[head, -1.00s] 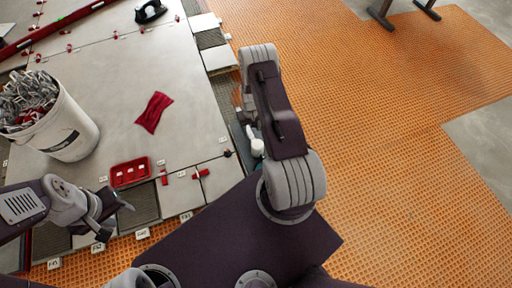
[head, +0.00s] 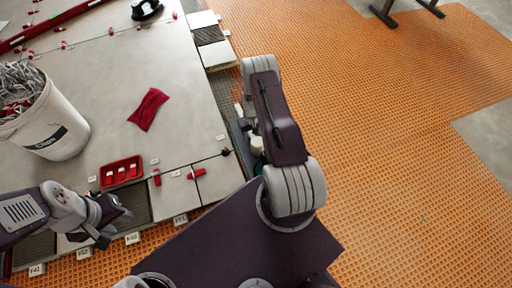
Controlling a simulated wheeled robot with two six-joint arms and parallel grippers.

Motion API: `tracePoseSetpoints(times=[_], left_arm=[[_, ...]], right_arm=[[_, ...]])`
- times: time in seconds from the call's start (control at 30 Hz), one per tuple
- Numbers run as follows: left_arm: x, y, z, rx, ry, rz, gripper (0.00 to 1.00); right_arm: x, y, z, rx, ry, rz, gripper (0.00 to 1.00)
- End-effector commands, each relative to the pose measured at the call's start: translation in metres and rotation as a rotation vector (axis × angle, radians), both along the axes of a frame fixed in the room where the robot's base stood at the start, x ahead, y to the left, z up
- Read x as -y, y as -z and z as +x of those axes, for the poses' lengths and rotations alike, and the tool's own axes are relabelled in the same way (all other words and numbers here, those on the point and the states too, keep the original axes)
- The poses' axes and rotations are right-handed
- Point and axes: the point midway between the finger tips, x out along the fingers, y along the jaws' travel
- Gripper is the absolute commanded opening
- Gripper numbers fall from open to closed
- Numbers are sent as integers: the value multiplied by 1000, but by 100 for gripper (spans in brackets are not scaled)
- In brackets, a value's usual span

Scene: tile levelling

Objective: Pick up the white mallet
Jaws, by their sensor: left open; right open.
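A small pale piece (head: 257,144) shows at the tile edge beside my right arm. It may be part of the white mallet, but my arm hides most of that spot and I cannot tell its full shape. My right arm reaches forward over the right edge of the tiled floor, and its gripper is hidden behind its own links. My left gripper (head: 119,221) is open and empty at the lower left, above the near tile edge and close to a red tray.
A white bucket (head: 58,127) full of metal clips stands at the left. A red tray (head: 122,171) and a red cloth (head: 148,109) lie on the tiles. A black-handled tool (head: 146,10) is at the far edge. The orange mat (head: 380,150) at the right is largely clear.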

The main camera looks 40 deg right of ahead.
Motion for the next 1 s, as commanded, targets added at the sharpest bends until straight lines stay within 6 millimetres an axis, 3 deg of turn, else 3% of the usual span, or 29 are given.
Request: tracePoseSetpoints(times=[0.1, 0.27, 0.3, 0.67, 0.77, 1.0], left_arm=[[0, -3, 0, 1, 0, 0, 40], [0, -3, 0, 1, 0, 0, 40], [0, -3, 0, 1, 0, 0, 40], [0, -8, 0, 1, 0, 0, 40], [0, -20, 0, 1, 0, 0, 40], [0, -63, 0, 1, 0, 0, 40]], right_arm=[[0, -3, 0, 1, 0, 0, 47], [0, -3, 0, 0, 0, 0, 3], [0, -3, 0, 0, 0, 0, 0], [0, -9, 0, 1, 0, 0, 0], [0, -24, 1, 1, 0, 0, 0], [0, -83, 1, 2, 0, -1, 0]])
